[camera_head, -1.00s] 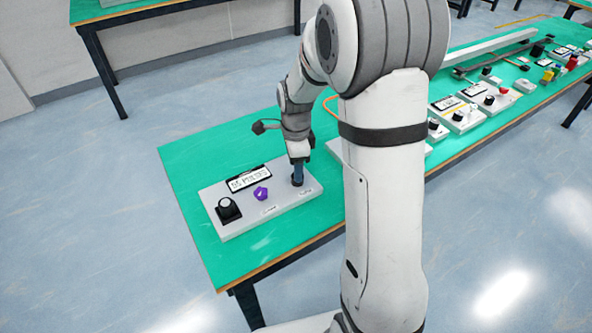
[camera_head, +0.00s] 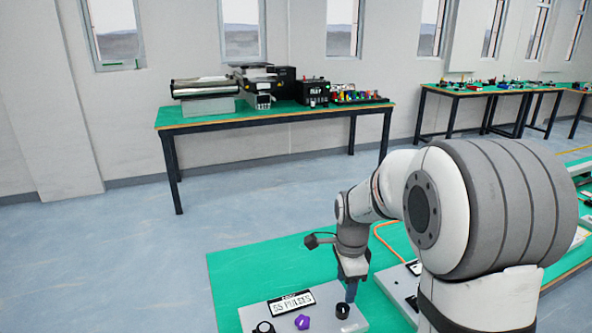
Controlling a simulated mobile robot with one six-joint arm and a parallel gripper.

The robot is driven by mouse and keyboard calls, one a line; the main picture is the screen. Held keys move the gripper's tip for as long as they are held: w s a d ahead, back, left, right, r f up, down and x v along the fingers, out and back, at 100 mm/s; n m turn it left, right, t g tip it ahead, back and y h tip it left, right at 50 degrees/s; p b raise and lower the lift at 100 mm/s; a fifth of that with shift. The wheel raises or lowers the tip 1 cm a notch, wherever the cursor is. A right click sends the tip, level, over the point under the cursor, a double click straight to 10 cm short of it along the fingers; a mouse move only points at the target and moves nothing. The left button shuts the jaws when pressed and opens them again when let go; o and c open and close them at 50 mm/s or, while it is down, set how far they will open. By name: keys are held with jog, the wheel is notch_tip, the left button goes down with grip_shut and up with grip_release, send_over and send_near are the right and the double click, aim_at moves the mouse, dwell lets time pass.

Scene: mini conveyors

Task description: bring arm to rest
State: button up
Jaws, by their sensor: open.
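My gripper (camera_head: 351,290) points down over the right part of a pale control panel (camera_head: 255,313) on the green table (camera_head: 232,272) in front of me. Its fingers are small and partly dark here, just above or beside a black round knob (camera_head: 342,310). I cannot tell whether they touch it. Nothing shows held between them. The panel also carries a white label plate (camera_head: 291,303), a purple knob (camera_head: 302,322) and a black dial (camera_head: 264,327) at the bottom edge. The panel's lower part is cut off by the frame.
A second green-topped table (camera_head: 275,116) stands against the back wall with machines and small coloured parts on it. More tables (camera_head: 490,90) stand at the back right. An orange cable (camera_head: 381,231) runs behind my arm. Open floor (camera_head: 110,260) lies to the left.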

jog(key=s+r+n+t+p, duration=0.1)
jog(key=s+r+n+p, duration=0.1)
jog(key=s+r+n, duration=0.4)
jog(key=s+r+n+t+p, duration=0.1)
jog(key=s+r+n+p, duration=0.2)
jog(key=s+r+n, duration=0.3)
jog(key=s+n, duration=0.5)
jog(key=s, duration=0.3)
jog(key=shift+d+r, duration=0.25)
jog(key=shift+d, duration=0.1)
dwell(1.5)
